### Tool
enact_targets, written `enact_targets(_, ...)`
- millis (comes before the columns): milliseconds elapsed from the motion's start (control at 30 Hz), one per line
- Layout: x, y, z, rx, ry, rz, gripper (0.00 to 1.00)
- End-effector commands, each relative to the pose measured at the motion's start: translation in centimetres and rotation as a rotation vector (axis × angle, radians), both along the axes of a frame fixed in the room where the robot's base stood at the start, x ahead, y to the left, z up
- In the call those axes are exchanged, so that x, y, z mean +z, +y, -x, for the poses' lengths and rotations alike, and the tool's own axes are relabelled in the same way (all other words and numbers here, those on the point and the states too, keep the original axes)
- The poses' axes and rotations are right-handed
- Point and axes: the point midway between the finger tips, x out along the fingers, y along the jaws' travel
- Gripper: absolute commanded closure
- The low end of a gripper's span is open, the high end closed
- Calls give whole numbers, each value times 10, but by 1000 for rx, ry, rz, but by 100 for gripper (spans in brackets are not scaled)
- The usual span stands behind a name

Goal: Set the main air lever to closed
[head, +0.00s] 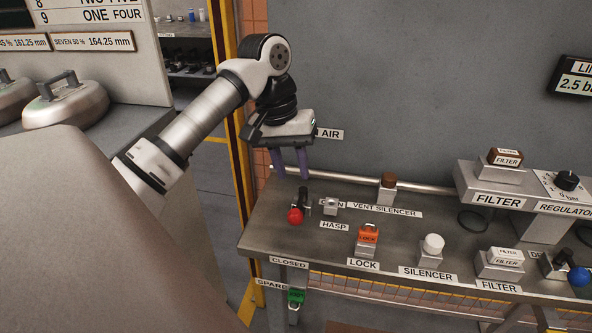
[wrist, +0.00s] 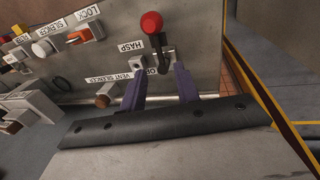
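The main air lever is a black handle (head: 304,197) with a red ball knob (head: 295,216), at the left end of the bench. Its knob points toward the front edge, on the side of the CLOSED label (head: 289,263). A partly covered OPEN label (head: 332,203) lies behind it. My gripper (head: 290,172) is open above and behind the lever, its two purple fingers pointing down. In the wrist view my gripper (wrist: 158,68) has a finger on either side of the black lever base in the picture, with the red knob (wrist: 151,23) beyond the tips. Contact cannot be told.
Beside the lever stand the hasp block (head: 331,207) and the vent silencer (head: 387,189). The orange lock (head: 368,238), white silencer (head: 433,245) and filter parts (head: 499,263) are further right. A pipe (head: 345,182) runs along the back wall. A yellow post (head: 240,160) stands left.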

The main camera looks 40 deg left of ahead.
Motion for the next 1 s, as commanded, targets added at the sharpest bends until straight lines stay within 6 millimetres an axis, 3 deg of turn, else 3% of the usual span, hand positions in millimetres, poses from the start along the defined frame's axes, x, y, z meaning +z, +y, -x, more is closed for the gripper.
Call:
enact_targets(200,48,8,4,1,-1,-2,68)
enact_targets(400,72,12,7,-1,-1,-1,68)
enact_targets(1000,77,13,8,-1,0,0,68)
